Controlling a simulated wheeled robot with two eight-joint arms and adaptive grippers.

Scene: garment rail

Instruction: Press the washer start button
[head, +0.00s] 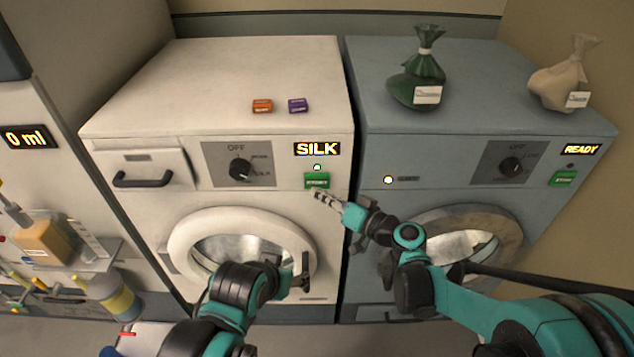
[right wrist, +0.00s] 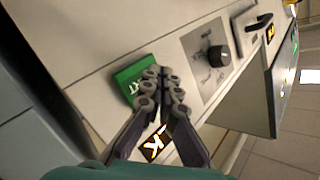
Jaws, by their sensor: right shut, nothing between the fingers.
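The white washer (head: 215,90) has a green start button (head: 317,181) below a lit display reading SILK (head: 317,149). A small white light shows between them. My right gripper (head: 318,196) is shut and empty, its fingertips just below the button in the head view. In the right wrist view, the shut fingers (right wrist: 160,74) lie over the right edge of the green button (right wrist: 130,80) and hide part of it. I cannot tell whether they touch it. My left gripper (head: 292,282) is by the round washer door (head: 190,236); its fingers are unclear.
A dial (head: 240,169) and a drawer handle (head: 142,179) are left of the button. The blue washer (head: 460,80) on the right has its own green button (head: 563,179) and a READY display (head: 581,150). Two small boxes and two tied bags sit on top.

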